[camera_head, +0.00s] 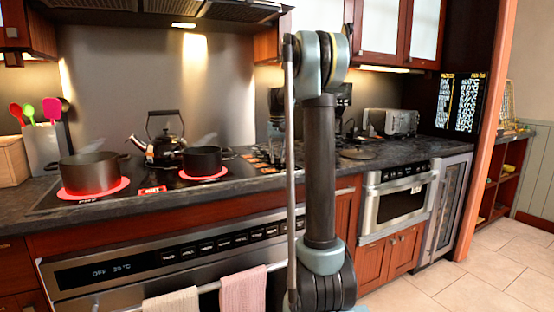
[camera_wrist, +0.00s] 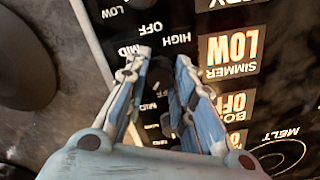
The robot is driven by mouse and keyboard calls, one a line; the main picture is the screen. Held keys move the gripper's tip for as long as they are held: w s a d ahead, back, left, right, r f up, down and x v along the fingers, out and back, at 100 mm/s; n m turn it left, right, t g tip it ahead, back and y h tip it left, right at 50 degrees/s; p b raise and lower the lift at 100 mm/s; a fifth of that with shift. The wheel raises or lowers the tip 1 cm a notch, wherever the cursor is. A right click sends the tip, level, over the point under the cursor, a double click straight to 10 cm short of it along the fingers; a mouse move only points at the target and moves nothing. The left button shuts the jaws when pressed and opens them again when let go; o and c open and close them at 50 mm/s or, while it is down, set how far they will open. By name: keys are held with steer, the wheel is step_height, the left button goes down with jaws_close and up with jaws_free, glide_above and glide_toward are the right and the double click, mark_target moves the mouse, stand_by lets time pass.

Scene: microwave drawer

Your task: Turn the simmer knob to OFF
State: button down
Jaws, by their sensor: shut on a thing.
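In the wrist view, the two fingers of my gripper (camera_wrist: 162,62) reach over a black control panel (camera_wrist: 180,15). They are closed around a small dark knob (camera_wrist: 160,82), which is mostly hidden between them. White OFF, HIGH and MID marks are printed around the fingertips. Right of them, a lit simmer display (camera_wrist: 232,50) reads LOW. Below it, a lit boil display (camera_wrist: 222,105) reads OFF. The knob's exact pointing direction cannot be made out. In the head view, my arm hides the gripper and part of the cooktop (camera_head: 130,196).
A pot (camera_head: 90,172) and a smaller pan (camera_head: 202,160) stand on red-glowing burners, with a kettle (camera_head: 165,142) beside them. A toaster (camera_head: 392,122) sits on the counter at right. Towels (camera_head: 243,290) hang from the oven handle. The floor (camera_head: 490,275) at right is clear.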

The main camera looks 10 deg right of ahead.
steer(key=n, duration=0.4)
steer(key=shift+w, duration=0.1)
steer(key=shift+n, duration=1.9)
steer(key=c, duration=1.3)
jaws_free()
steer(key=shift+c, duration=0.2)
steer(key=shift+r, duration=0.1)
step_height(320, 180, up, 12)
